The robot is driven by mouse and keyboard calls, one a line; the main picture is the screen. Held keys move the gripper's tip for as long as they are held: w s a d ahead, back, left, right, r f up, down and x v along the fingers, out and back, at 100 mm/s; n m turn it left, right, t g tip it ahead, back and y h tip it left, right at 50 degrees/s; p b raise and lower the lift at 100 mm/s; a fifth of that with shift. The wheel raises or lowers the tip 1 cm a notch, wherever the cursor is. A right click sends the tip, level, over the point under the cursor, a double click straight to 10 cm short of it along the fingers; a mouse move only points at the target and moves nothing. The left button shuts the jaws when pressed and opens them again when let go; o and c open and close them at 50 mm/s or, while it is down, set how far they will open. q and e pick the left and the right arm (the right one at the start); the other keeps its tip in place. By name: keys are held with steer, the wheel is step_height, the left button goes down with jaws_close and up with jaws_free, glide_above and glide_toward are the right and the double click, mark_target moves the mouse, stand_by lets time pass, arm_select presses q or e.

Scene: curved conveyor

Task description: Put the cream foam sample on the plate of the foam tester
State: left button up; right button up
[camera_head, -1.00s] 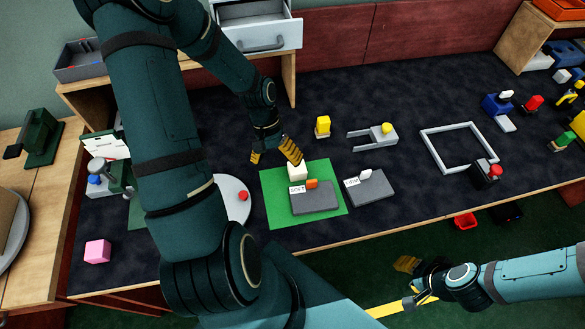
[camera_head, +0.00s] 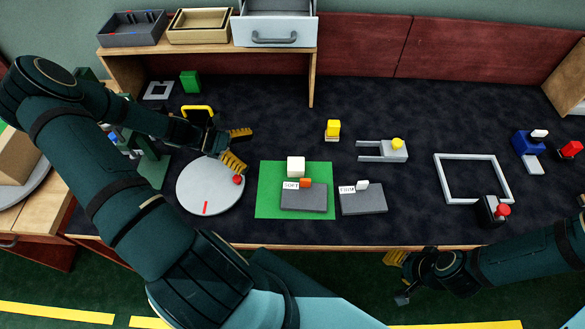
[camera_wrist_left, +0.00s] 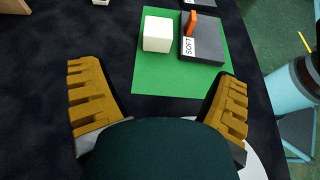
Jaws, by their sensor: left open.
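The cream foam sample (camera_head: 296,167) is a pale cube on the green mat (camera_head: 268,205), behind the grey block labelled SOFT (camera_head: 303,198). In the left wrist view the cube (camera_wrist_left: 158,34) stands ahead, beyond the fingertips. My left gripper (camera_head: 237,148) is open and empty, left of the cube and near the round pale disc (camera_head: 207,190). Its two yellow fingers are spread in the wrist view (camera_wrist_left: 160,80). A dark green device (camera_head: 152,168), possibly the foam tester, is mostly hidden behind my left arm; its plate cannot be made out. My right gripper (camera_head: 398,278) is at the front edge, fingers apart, empty.
A grey block labelled FIRM (camera_head: 362,199) lies right of the mat. A wooden shelf (camera_head: 312,78) is behind. Dark table is clear between.

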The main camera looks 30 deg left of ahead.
mark_target(291, 163)
arm_select(q)
steer(key=b+x, duration=0.1)
steer(key=x, duration=0.7)
steer(key=shift+f, duration=0.1)
steer(key=shift+b+x, duration=1)
steer(key=shift+x, duration=1.7)
steer(key=c, duration=0.9)
